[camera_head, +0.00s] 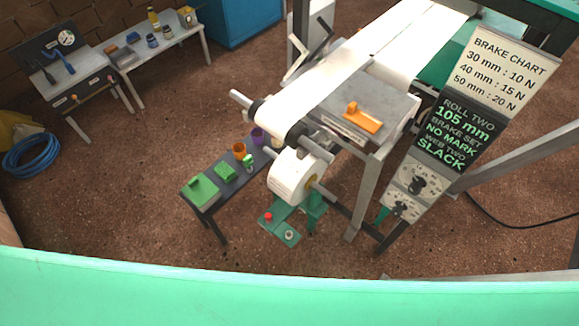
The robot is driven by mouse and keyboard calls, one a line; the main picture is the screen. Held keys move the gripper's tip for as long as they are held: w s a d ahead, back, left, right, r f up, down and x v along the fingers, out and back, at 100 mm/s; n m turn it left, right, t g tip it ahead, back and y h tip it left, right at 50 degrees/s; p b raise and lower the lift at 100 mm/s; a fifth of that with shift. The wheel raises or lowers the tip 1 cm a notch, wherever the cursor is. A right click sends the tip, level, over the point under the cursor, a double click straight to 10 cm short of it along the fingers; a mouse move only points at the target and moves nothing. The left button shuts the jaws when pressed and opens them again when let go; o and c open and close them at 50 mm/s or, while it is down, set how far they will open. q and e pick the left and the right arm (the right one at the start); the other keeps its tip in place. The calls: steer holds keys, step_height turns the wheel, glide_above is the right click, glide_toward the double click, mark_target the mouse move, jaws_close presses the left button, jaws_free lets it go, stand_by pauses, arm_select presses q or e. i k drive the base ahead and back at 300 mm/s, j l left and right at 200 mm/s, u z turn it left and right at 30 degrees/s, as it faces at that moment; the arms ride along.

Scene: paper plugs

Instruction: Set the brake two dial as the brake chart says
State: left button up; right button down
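The brake chart (501,73) is a white sign at the upper right reading 30 mm : 10 N, 40 mm : 15 N, 50 mm : 20 N. Below it a dark board (457,131) reads ROLL TWO 105 mm, BRAKE SET NO MARK, WEB TWO SLACK. Under that are two pale panels with black knobs, an upper dial (417,185) and a lower dial (402,208). Their lettering and pointer settings are too small to read, so I cannot tell which is brake two. A white paper roll (291,176) hangs at the machine's near end. Neither gripper is in view.
A dark narrow bench (212,201) holds green blocks and orange and purple cups. An orange tool (362,118) lies on the machine's grey table. A slanted grey beam (516,158) stands right of the dials. Brown floor is open at left. A teal surface crosses the bottom.

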mark_target(414, 188)
steer(key=z, duration=1.15)
